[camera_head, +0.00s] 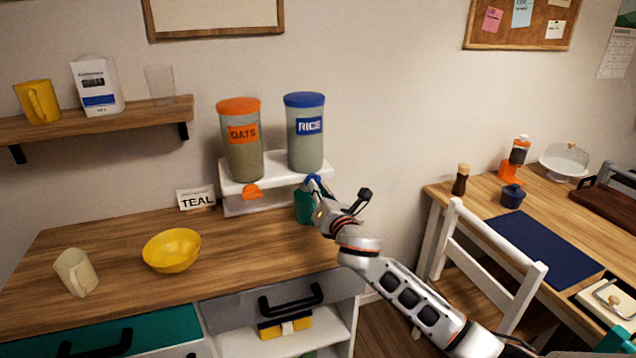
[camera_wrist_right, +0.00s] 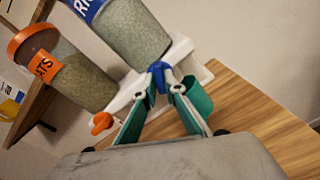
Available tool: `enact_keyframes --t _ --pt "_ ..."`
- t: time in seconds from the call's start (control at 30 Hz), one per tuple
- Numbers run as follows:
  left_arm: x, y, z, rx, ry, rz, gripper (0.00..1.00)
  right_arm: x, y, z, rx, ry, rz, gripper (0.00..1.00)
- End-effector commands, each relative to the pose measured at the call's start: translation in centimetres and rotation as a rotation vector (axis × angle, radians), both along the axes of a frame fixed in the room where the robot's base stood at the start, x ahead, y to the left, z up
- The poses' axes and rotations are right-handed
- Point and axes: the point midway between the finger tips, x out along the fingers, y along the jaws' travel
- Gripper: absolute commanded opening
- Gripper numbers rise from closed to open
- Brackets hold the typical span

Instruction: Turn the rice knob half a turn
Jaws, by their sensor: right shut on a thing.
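The rice dispenser (camera_head: 305,140) is a clear cylinder with a blue lid and a blue RICE label, on the right of a white stand (camera_head: 240,186). Its blue knob (camera_wrist_right: 157,76) is at the stand's front below it. My right gripper (camera_wrist_right: 160,84) is shut on this knob, with a finger on each side. In the head view the right gripper (camera_head: 314,186) reaches the knob from the lower right and partly hides it. A teal cup (camera_head: 303,207) stands below the rice side, partly hidden by my gripper. My left gripper is not in view.
The oats dispenser (camera_head: 240,145) with its orange knob (camera_head: 251,192) is just left. A TEAL card (camera_head: 196,198), a yellow bowl (camera_head: 172,251) and a beige mug (camera_head: 75,272) are on the counter. The counter's middle is clear.

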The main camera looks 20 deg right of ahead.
Motion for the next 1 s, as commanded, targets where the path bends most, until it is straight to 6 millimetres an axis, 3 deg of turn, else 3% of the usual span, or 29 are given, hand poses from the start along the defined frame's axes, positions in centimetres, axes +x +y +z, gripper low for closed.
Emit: enact_keyframes --t 0.2,0.6,1.0 --pt "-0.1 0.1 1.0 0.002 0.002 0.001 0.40 -0.1 0.0 -0.1 0.208 0.010 -0.001 0.00" --pt "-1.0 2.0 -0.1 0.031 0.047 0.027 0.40 0.0 0.0 -0.1 0.589 0.023 -0.001 0.00" --pt "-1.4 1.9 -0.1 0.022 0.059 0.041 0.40 0.0 0.0 -0.2 0.903 0.032 -0.002 0.00"
